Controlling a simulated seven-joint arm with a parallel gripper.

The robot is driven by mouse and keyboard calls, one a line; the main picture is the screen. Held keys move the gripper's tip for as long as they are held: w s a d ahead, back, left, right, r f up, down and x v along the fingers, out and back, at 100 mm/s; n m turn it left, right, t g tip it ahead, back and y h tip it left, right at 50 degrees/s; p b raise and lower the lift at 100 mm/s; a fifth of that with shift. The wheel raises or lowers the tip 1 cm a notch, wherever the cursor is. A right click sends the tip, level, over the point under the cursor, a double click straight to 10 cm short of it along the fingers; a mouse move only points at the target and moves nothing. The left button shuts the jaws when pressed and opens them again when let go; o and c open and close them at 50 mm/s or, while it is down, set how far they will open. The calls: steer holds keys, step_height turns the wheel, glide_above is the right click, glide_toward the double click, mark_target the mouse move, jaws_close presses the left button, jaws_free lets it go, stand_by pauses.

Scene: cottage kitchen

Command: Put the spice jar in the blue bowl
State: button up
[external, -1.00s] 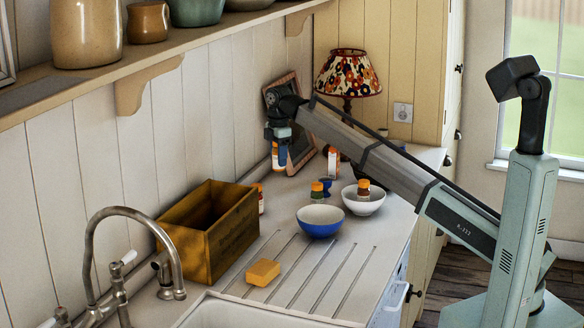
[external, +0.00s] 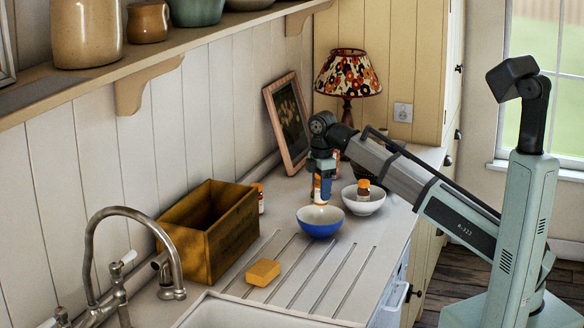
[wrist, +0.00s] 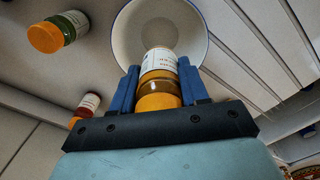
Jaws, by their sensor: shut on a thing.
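My gripper (external: 321,178) is shut on a spice jar (external: 318,190) with an orange cap and white label. In the wrist view the jar (wrist: 160,64) sits between the blue fingers (wrist: 160,82). The blue bowl (external: 318,231), white inside, stands on the counter and looks empty. The held jar is above it, near its far rim in the external view; its exact height over the rim is hard to tell. In the wrist view the bowl (wrist: 125,38) lies just beyond the jar, partly hidden by it.
A white bowl (external: 363,207) with an orange-capped jar (external: 363,187) at it stands right of the blue bowl. A wooden crate (external: 235,238), a jar (external: 261,203) and a yellow sponge (external: 263,272) lie left and nearer. A picture frame (external: 287,130) and lamp (external: 348,75) stand behind.

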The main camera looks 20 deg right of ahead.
steer(key=shift+f, duration=4.75)
steer(key=shift+f, duration=0.15)
steer(key=o, duration=1.1)
steer(key=shift+o, duration=0.2)
step_height(320, 180, up, 12)
steer(key=shift+r, duration=0.15)
